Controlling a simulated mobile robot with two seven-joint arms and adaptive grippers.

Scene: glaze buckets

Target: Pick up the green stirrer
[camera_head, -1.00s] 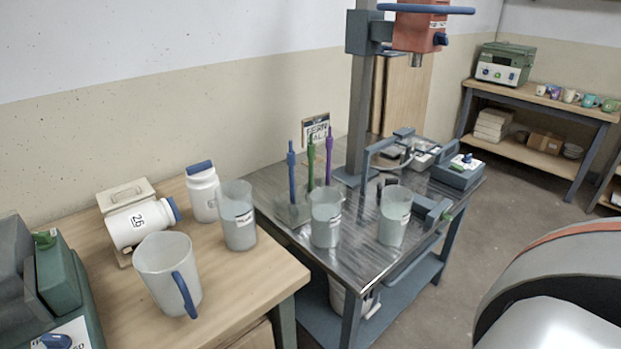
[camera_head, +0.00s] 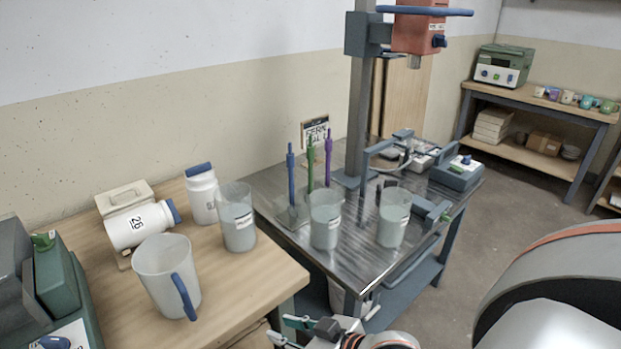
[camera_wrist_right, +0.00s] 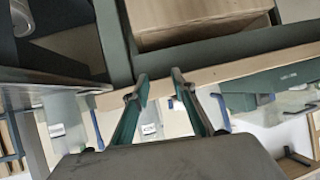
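The green stirrer (camera_head: 311,166) stands upright on the metal table, between a blue stirrer (camera_head: 291,175) and a purple stirrer (camera_head: 328,160). Its lower part is partly hidden by a bucket in front. My right gripper (camera_head: 279,330) is at the bottom edge, in front of and below the stirrers, well apart from them. In the right wrist view its two fingers (camera_wrist_right: 160,83) are spread with nothing held between them. I cannot make out the green stirrer in the right wrist view. My left gripper is not in view.
Two clear buckets of grey glaze (camera_head: 325,222) (camera_head: 393,220) stand at the metal table's front (camera_head: 355,262). A third bucket (camera_head: 237,222), a pitcher (camera_head: 167,280) and white jars (camera_head: 201,195) are on the wooden table (camera_head: 240,290). A drill-like stand (camera_head: 358,100) rises behind.

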